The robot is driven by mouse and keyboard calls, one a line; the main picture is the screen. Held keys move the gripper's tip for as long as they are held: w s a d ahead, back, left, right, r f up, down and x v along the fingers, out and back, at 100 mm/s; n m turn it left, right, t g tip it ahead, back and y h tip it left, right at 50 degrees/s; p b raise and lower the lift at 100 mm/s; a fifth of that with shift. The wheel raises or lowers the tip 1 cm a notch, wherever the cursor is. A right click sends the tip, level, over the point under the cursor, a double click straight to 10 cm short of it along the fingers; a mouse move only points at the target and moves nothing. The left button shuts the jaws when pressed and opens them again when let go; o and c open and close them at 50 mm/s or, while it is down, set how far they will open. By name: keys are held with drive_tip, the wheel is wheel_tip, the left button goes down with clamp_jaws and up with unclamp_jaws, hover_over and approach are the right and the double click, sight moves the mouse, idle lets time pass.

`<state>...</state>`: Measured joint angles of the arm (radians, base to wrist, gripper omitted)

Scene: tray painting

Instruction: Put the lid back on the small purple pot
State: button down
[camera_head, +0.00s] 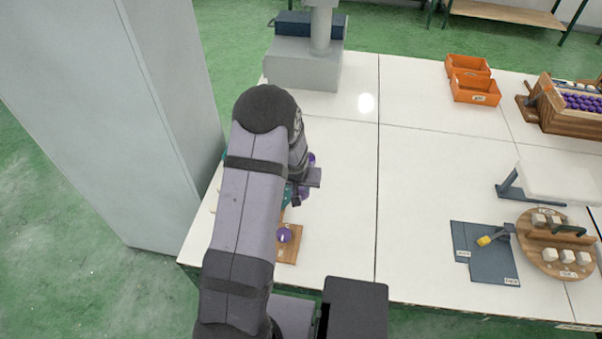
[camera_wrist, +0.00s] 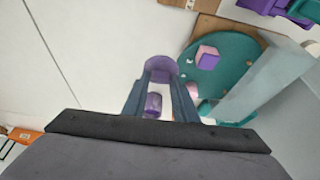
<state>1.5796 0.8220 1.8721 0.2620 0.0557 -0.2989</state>
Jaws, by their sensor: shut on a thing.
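My gripper (camera_wrist: 165,84) is shut on a purple piece (camera_wrist: 160,67) at its fingertips, which looks like the lid. A smaller purple cylinder (camera_wrist: 153,105) shows between the fingers; I cannot tell whether it is part of the held piece. In the head view my gripper (camera_head: 303,190) is above the table's left part, mostly hidden by my arm. A round purple thing (camera_head: 283,235) sits on a wooden board (camera_head: 290,254) nearer the front; it may be the small pot. Larger purple things (camera_wrist: 265,5) show at the wrist view's top right edge.
A round teal tray (camera_wrist: 232,62) holds a purple block (camera_wrist: 207,53) and a pink piece (camera_wrist: 192,89), right of my gripper. A grey cabinet (camera_head: 130,120) stands left of the table. Orange bins (camera_head: 474,88) are at the back right. The table's middle (camera_head: 345,190) is clear.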

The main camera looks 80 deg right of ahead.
drive_tip(key=d+r+p, duration=0.1)
drive_tip(key=d+r, duration=0.2)
drive_tip(key=d, duration=0.5)
drive_tip(key=d+r+p, duration=0.2)
drive_tip(key=d+r, duration=0.1)
drive_tip(key=d, duration=0.5)
drive_tip(key=shift+w+d+r, duration=0.15)
drive_tip(key=shift+d+r, duration=0.25)
drive_tip(key=shift+f, duration=0.25)
drive_tip(key=shift+f+b, duration=1.8)
drive_tip(key=shift+f, duration=1.2)
drive_tip(key=shift+b, duration=0.65)
drive_tip(key=shift+f+b, duration=0.15)
drive_tip(key=shift+b, duration=0.6)
